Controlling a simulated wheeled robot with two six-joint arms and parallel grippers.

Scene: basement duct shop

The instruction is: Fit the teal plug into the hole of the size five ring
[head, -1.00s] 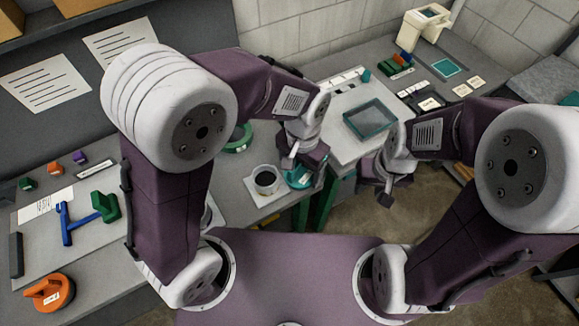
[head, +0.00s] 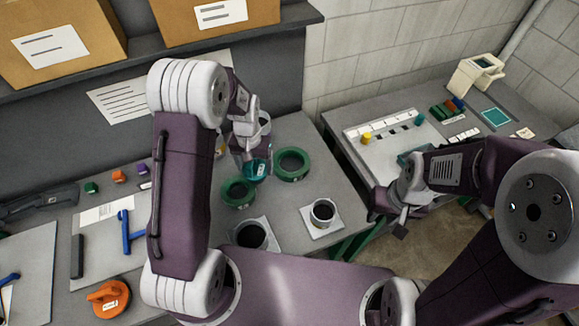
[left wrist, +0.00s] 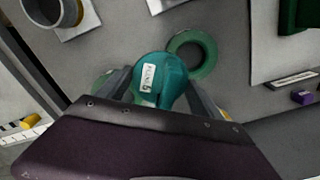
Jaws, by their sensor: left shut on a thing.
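My left gripper (head: 256,170) is shut on the teal plug (head: 257,168) and holds it among the green rings on the left bench. In the left wrist view, the plug (left wrist: 160,78) sits between the fingers with a white label, too small to read surely. One green ring (head: 291,164) lies just right of the plug, and another green ring (head: 238,192) lies nearer and to its left. I cannot read ring sizes. My right gripper (head: 387,224) looks open and empty, beside the right bench.
Two dark-mouthed cylinders on white plates, one left (head: 251,236) and one right (head: 323,212), stand in front of the rings. An orange piece (head: 109,298) and a blue piece (head: 126,232) lie left. The right bench holds a white board (head: 385,150). Cardboard boxes (head: 65,45) sit on the shelf above.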

